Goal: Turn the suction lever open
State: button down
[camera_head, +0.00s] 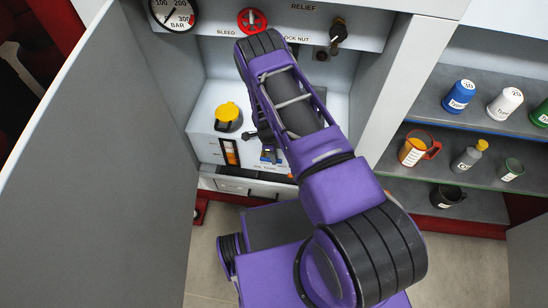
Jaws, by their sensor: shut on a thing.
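My gripper (262,141) is mostly hidden behind my purple arm, with only dark parts of it showing at the arm's left side. It is low in the open cabinet, at the front of a pale tank unit (205,118). A small blue part (269,156) shows just below it and looks like the suction lever. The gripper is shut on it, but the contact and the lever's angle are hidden.
A yellow cap (228,112) tops the tank, with a sight gauge (230,151) below. Above are a pressure gauge (174,14), a red bleed knob (252,20) and a key (338,31). A grey door (95,150) stands left. Bottles and jugs fill shelves (430,100) at right.

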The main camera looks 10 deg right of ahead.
aim_at(268, 159)
jog(key=c, duration=1.2)
grip_release()
jog(key=shift+o, duration=0.2)
jog(key=shift+r, duration=0.1)
notch_tip(268, 159, up, 17)
jog(key=a+p, duration=0.2)
jog(key=shift+w, duration=0.4)
